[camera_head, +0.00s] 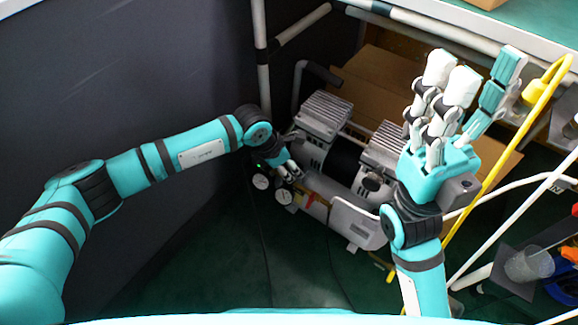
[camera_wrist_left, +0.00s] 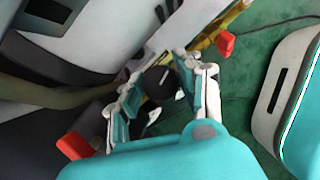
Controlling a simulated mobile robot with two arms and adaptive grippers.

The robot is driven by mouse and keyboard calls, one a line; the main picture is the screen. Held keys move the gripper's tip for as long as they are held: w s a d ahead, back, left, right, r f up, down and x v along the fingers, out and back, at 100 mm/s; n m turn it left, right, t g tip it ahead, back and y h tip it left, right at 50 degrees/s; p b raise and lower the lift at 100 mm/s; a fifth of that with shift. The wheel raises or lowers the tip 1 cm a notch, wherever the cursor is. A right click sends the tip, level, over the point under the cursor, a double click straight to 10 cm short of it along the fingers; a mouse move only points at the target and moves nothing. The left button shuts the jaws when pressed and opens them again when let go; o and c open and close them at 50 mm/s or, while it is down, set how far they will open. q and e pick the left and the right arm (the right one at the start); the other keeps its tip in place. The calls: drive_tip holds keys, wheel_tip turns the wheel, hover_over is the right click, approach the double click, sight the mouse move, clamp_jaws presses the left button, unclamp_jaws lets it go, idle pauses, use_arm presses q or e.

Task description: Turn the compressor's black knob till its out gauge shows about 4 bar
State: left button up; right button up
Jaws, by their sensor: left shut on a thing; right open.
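The compressor (camera_head: 345,212) stands on the floor beneath a bench, with grey ribbed cylinder heads and a silvery front. My left gripper (camera_head: 290,172) reaches down to its front left end. In the left wrist view, my left gripper (camera_wrist_left: 166,72) has its fingers on both sides of the round black knob (camera_wrist_left: 160,84) and is shut on it. In the head view the fingers hide the knob. My right gripper (camera_head: 465,85) is open and empty, raised right of the compressor.
A dark wall panel (camera_head: 130,75) stands at the left. Cardboard (camera_head: 385,75) lies behind the compressor. A yellow hose (camera_head: 490,165) and white frame bars (camera_head: 520,220) cross the right side. Red parts (camera_wrist_left: 226,43) show near the fingers. Green floor (camera_head: 290,265) is open in front.

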use_arm(q)
drive_tip(key=o, duration=0.9)
drive_tip(key=v, duration=1.2)
drive_tip(key=shift+s, duration=0.1)
